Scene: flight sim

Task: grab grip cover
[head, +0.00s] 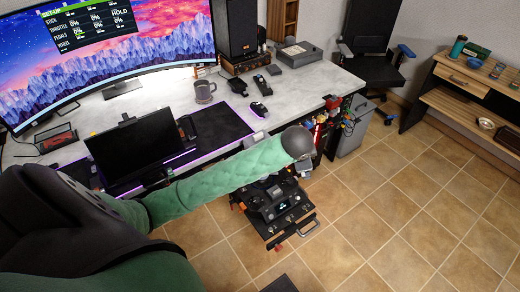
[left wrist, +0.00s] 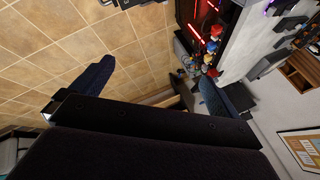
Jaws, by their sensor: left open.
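No grip cover can be made out for certain in either view. A black control unit (head: 277,203) with a stick and knobs stands on a low stand over the floor, just below my left arm in the head view. My left arm reaches in from the left and ends in a dark rounded joint above the desk's front edge; its gripper cannot be made out there. In the left wrist view my left gripper (left wrist: 152,92) is open, its two dark blue fingers wide apart, with nothing between them but floor and clutter beyond. My right gripper is not in view.
The grey desk (head: 318,92) holds a curved monitor (head: 120,65), a small black screen (head: 128,152), a mug (head: 204,91) and a mouse (head: 260,109). An office chair (head: 367,45) and a wooden shelf unit (head: 460,95) stand at the right.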

